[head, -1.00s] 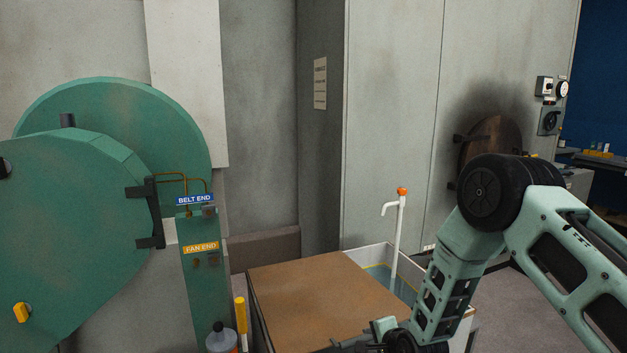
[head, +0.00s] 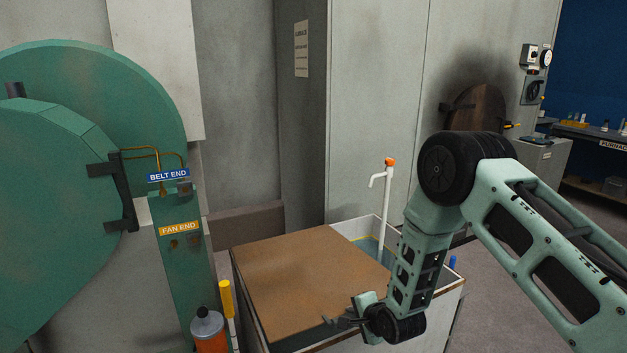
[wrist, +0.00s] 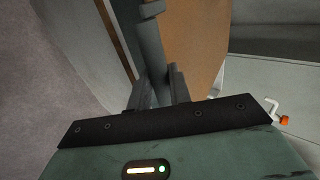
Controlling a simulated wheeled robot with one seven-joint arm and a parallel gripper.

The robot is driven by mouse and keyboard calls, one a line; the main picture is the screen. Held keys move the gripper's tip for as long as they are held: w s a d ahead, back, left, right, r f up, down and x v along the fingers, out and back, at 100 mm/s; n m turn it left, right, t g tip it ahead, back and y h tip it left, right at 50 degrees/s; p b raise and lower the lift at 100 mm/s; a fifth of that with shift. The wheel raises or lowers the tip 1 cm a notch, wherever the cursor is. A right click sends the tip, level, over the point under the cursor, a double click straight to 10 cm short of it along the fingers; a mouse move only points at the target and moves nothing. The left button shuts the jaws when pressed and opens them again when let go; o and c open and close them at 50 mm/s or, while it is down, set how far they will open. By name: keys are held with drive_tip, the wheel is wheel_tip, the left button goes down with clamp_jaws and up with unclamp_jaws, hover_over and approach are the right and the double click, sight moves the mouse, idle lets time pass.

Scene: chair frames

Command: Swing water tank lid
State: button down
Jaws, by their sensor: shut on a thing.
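The water tank (head: 420,303) is a pale box standing low at the centre. Its flat brown lid (head: 300,272) covers the left and middle part. The right part is open, with bluish water (head: 375,249) showing. My gripper (head: 338,321) is at the lid's front edge. In the wrist view, my gripper (wrist: 157,88) is shut on a grey bar (wrist: 152,62) that runs between its fingers, beside the brown lid (wrist: 190,35). The bar looks like the lid's handle; where it joins the lid is hard to see.
A white pipe with an orange top (head: 388,190) rises at the tank's back right. A green machine (head: 60,200) stands at the left. An orange bottle (head: 209,330) and a yellow-topped post (head: 227,300) stand close to the tank's left side. Grey floor (head: 510,290) is open at right.

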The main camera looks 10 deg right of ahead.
drive_tip(key=r, duration=0.1)
drive_tip(key=r+p, duration=0.1)
drive_tip(key=r, duration=0.1)
drive_tip(key=w+r+p, duration=0.1)
drive_tip(key=r, duration=0.1)
drive_tip(key=shift+a, duration=0.3)
drive_tip(key=shift+w+a+r+p, duration=0.1)
drive_tip(key=shift+w+r+p, duration=0.2)
drive_tip(key=shift+r, duration=0.3)
drive_tip(key=shift+w+a+r+p, duration=0.1)
drive_tip(key=shift+w+r+p, duration=0.1)
drive_tip(key=shift+r+p, duration=0.3)
drive_tip(key=c, duration=1.7)
unclamp_jaws()
drive_tip(key=shift+r, duration=0.25)
drive_tip(key=o, duration=0.5)
drive_tip(key=shift+w+f, duration=0.1)
drive_tip(key=shift+f, duration=0.1)
drive_tip(key=shift+d, duration=0.1)
